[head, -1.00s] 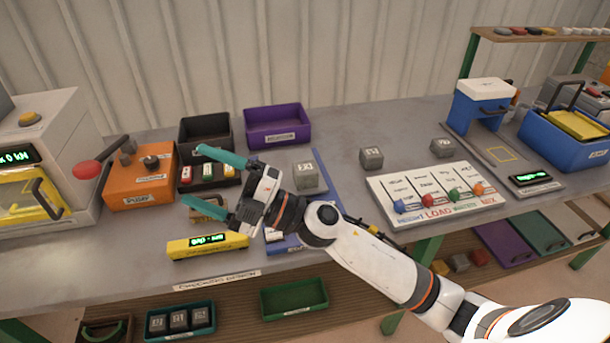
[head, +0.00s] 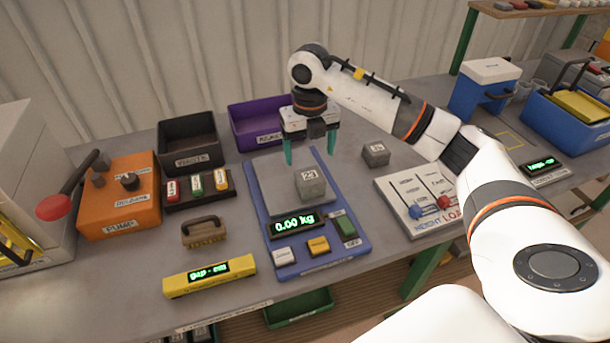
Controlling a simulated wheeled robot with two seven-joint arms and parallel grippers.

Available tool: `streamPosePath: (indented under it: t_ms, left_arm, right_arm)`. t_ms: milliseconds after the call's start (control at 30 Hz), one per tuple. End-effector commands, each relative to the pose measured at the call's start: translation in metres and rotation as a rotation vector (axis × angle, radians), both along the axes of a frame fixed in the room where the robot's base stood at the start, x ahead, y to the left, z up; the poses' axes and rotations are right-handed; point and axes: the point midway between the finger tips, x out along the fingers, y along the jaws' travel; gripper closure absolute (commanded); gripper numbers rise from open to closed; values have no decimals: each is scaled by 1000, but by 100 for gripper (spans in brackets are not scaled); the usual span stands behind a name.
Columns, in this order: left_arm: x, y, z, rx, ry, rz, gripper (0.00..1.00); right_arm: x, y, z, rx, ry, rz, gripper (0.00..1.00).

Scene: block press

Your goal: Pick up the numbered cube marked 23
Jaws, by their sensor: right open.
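The grey cube marked 23 (head: 311,183) sits on the plate of the blue scale (head: 340,262), whose display reads 0.00 kg. My right gripper (head: 310,158) is open and empty, with its teal fingers pointing down. In the picture its fingertips are just above and behind the cube, one to each side; I cannot tell the exact gap. My left gripper is not in view.
Another grey cube (head: 376,154) stands right of the scale. A purple bin (head: 262,133) and a black bin (head: 190,155) are behind. A yellow gauge (head: 209,276), a stamp-like block (head: 204,231) and an orange pump box (head: 120,197) are left. A lever panel (head: 420,200) is right.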

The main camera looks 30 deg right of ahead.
Motion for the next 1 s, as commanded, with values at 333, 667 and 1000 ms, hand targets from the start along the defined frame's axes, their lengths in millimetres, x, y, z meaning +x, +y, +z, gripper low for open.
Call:
streamPosePath:
  t_ms: [333, 667, 1000]
  left_arm:
    - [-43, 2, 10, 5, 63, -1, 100]
    - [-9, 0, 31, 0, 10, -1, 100]
    - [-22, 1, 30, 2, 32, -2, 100]
  right_arm:
    - [0, 1, -42, 4, 0, 3, 20]
    - [5, -4, -85, 5, 3, 3, 20]
    - [5, -4, -95, 5, -1, 4, 20]
